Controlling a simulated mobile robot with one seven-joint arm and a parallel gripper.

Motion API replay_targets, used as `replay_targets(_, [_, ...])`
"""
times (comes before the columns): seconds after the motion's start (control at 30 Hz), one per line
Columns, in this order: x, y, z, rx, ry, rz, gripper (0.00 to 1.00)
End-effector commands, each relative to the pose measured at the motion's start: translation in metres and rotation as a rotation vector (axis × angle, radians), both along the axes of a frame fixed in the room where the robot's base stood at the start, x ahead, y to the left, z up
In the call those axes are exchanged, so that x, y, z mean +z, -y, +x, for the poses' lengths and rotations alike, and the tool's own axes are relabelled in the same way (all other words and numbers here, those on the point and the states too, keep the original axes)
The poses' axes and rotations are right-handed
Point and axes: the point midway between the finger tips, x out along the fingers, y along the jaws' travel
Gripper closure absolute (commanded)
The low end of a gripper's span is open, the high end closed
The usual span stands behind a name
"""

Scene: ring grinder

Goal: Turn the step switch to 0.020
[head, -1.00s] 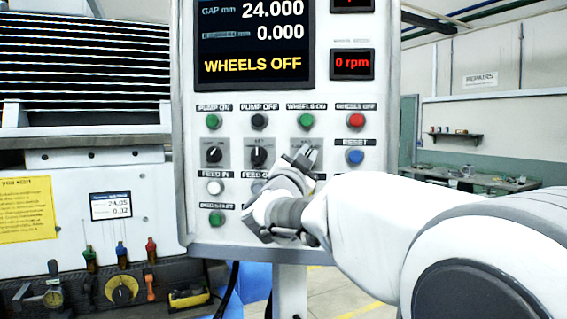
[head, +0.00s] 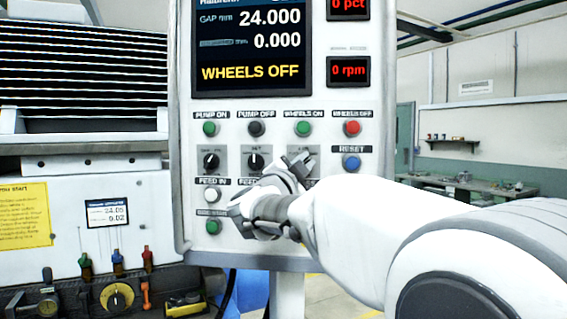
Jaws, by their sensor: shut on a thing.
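The control panel (head: 345,205) stands upright in front of me, with a row of selector switches below the coloured buttons. Two black knobs show, the left one (head: 211,162) and the middle one (head: 255,162). The screen (head: 252,45) reads gap 24.000, a second value of 0.000, and WHEELS OFF.
Green wheels-on (head: 303,128), red wheels-off (head: 352,128) and blue reset (head: 351,162) buttons sit close around my gripper. My wrist covers part of the lower button rows. The machine's tool ledge (head: 75,270) is at the left, and a workbench (head: 470,187) is far right.

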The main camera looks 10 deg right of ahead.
Motion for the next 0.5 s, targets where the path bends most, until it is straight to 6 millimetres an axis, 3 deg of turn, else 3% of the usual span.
replay_targets(0.07, [-0.0036, -0.0018, 0.0015, 0.006, -0.007, 0.002, 1.0])
replay_targets(0.1, [-0.0036, -0.0019, 0.0016, 0.006, -0.007, 0.002, 0.79])
replay_targets(0.23, [-0.0033, -0.0014, 0.0014, 0.004, -0.007, 0.001, 0.56])
replay_targets(0.5, [-0.0021, 0.0003, 0.0008, 0.001, -0.004, 0.0, 0.56])
